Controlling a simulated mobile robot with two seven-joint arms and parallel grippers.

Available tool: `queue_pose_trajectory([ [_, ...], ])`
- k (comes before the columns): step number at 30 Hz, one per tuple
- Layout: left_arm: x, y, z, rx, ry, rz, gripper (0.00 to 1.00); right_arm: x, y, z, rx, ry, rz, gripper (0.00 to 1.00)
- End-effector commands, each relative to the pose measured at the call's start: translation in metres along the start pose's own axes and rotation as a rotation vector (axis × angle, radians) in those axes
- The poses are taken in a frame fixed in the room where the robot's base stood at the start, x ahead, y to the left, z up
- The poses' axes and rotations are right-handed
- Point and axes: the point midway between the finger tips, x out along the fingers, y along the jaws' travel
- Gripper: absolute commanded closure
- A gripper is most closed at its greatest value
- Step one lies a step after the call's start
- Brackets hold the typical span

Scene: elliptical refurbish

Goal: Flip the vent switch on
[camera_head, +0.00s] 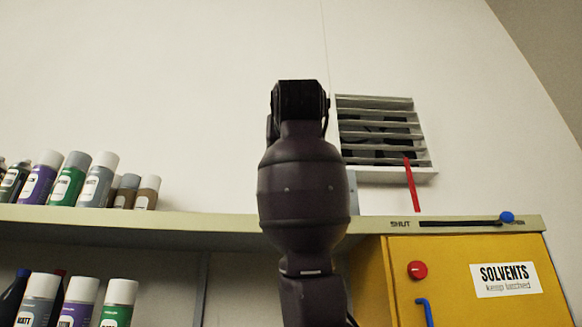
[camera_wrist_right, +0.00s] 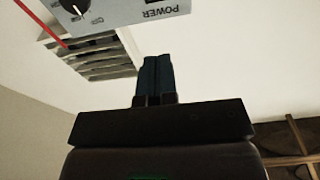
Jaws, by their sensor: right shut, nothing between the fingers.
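A slatted wall vent (camera_head: 385,135) with a red strip (camera_head: 411,185) hanging from it is in the head view, right of my raised arm. In the right wrist view, the vent (camera_wrist_right: 95,68) lies behind a grey control panel (camera_wrist_right: 115,14). The panel appears upside down, with a round black dial (camera_wrist_right: 76,5) and a POWER label. A dark part above the label is cut off by the picture's top edge. My right gripper (camera_wrist_right: 157,60) is shut and empty, its fingertips just below the panel in the picture. I cannot tell whether they touch it. My left gripper is out of view.
A shelf (camera_head: 180,222) holds several spray cans at left. A slider with a blue knob (camera_head: 507,217) is on its front edge, knob at the right end. Below is a yellow SOLVENTS cabinet (camera_head: 450,270) with a red button (camera_head: 417,270) and blue handle (camera_head: 425,312).

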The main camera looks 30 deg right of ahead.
Motion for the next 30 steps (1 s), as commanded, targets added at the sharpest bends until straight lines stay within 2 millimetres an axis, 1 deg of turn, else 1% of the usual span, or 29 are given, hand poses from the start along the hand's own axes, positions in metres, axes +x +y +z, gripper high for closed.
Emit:
queue_pose_trajectory([
  [1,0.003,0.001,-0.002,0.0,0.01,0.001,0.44,-0.009,0.0,-0.002,0.001,0.003,-0.001,1.0],
  [3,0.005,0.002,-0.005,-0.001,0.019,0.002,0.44,-0.019,0.0,-0.005,0.0,0.003,-0.001,1.0],
  [9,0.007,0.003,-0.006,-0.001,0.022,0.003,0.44,-0.034,0.0,-0.011,0.0,0.001,0.0,1.0],
  [13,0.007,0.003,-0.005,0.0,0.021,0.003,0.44,-0.037,0.0,-0.012,-0.001,0.0,0.0,1.0],
  [30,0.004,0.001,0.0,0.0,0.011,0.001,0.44,-0.037,0.0,-0.013,-0.001,0.001,0.0,1.0],
])
